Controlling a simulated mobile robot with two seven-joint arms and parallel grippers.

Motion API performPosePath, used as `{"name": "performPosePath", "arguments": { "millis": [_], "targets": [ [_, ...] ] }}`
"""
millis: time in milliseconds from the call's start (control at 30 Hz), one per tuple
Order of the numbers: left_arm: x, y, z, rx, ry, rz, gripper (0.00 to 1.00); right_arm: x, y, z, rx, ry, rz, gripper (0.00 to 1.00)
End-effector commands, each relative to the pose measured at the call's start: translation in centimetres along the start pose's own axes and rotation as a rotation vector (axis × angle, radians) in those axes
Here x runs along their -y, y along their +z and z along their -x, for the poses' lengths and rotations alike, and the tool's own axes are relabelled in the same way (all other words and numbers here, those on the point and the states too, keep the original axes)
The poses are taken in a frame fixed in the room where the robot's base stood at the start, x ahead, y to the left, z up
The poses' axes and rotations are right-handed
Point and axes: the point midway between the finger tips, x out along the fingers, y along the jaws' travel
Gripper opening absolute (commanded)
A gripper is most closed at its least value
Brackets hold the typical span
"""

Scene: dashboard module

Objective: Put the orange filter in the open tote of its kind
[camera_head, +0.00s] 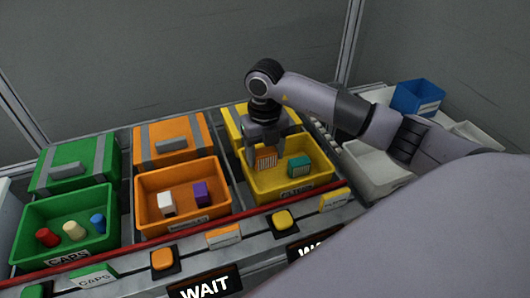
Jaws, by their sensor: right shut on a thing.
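The orange filter (265,158) is a small orange block with pale ribs. My right gripper (266,150) is shut on it, pointing down over the open yellow tote (290,187), whose label appears to read FILTERS. The filter is at the left rear part of that tote; I cannot tell whether it touches the floor. A teal filter-like block (299,166) lies in the same tote, to the right of the orange filter. My left gripper is not in view.
An open orange tote (187,220) holds a white and a purple block. An open green tote (66,247) labelled CAPS holds red, cream and blue caps. Lidded totes stand behind. Right are a grey-white bin (375,168) and a blue bin (416,97). Buttons line the front rail.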

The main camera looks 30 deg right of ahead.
Motion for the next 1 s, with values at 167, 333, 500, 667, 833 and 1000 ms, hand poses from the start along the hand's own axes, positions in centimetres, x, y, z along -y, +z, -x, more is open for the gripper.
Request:
{"name": "performPosePath", "arguments": {
  "millis": [167, 333, 500, 667, 833, 1000],
  "targets": [
    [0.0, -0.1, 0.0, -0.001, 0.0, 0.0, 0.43, 0.0, 0.0, -0.7, 0.002, 0.0, 0.001, 0.34],
    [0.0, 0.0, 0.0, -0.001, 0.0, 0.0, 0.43, 0.0, 0.0, -0.8, 0.002, 0.0, 0.001, 0.34],
    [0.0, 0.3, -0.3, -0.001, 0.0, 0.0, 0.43, 0.0, 0.0, -1.4, 0.002, 0.0, 0.001, 0.34],
    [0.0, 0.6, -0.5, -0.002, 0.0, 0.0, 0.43, 0.0, 0.0, -1.9, 0.002, 0.0, 0.0, 0.34],
    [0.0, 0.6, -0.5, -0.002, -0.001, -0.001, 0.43, 0.0, 0.0, -1.8, 0.001, 0.0, 0.0, 0.73],
    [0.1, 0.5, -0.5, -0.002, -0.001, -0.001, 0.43, 0.0, 0.0, -1.8, 0.002, 0.0, 0.0, 0.89]
  ]
}}
